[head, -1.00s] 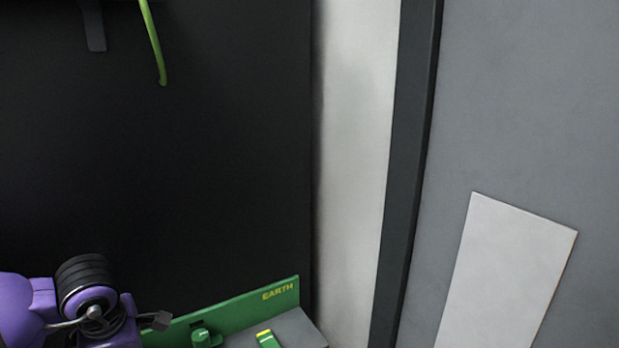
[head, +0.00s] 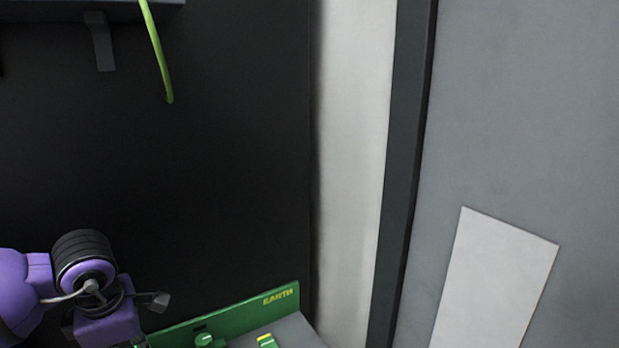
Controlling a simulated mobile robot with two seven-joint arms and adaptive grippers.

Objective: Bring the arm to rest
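My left arm comes in at the lower left, with purple links and a black ringed joint. At its end a small dark grey gripper part (head: 155,301) shows in front of the black panel, just above the left end of the green EARTH plate (head: 230,313). The rest of this gripper is hidden or too small to read, so whether it is open or shut is unclear. I see nothing held in it. My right gripper is not in view.
A green cable (head: 158,55) hangs at the upper left with a free end, beside a grey bracket (head: 102,42). A pale flat panel (head: 493,280) is at the right. The middle is clear.

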